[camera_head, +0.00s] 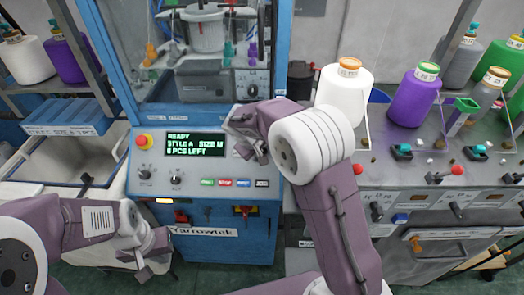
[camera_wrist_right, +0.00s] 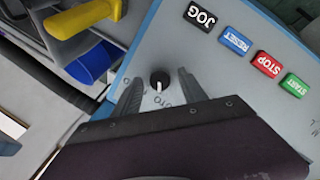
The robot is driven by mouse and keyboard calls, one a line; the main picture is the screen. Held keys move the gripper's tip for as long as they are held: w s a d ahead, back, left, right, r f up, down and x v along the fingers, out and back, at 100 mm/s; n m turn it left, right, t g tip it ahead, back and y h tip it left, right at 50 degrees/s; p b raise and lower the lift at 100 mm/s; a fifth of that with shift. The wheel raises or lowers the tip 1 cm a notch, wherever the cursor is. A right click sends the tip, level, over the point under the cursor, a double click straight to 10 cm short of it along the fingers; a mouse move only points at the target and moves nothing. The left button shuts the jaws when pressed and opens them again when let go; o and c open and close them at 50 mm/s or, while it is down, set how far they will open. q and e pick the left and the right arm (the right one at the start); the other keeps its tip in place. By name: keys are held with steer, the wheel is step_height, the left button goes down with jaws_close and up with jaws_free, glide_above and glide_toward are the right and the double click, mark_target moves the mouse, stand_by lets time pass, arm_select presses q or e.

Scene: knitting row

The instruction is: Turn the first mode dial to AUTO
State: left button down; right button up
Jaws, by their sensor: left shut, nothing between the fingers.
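A small black mode dial (camera_wrist_right: 159,81) with a white pointer mark sits on the light blue-grey panel in the right wrist view. Its mark points down in that picture. Partly hidden lettering beside it seems to end in "TO". My right gripper (camera_wrist_right: 158,83) is open, with one finger on each side of the dial; I cannot tell whether they touch it. In the head view my right gripper (camera_head: 247,148) is at the panel right of the green-lettered display (camera_head: 195,144) and hides the dial. My left gripper (camera_head: 150,258) is shut and empty, low in front of the machine.
Below the display are STYLE (camera_head: 145,174) and SIZE (camera_head: 177,177) knobs. A button row includes JOG (camera_wrist_right: 200,17), RESET (camera_wrist_right: 234,40), STOP (camera_wrist_right: 267,64) and START (camera_wrist_right: 295,85). A red emergency button (camera_head: 144,141) is at left. Yarn cones (camera_head: 412,100) stand on the right-hand machine.

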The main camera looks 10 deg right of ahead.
steer(key=v, duration=0.9)
steer(key=shift+s, duration=0.1)
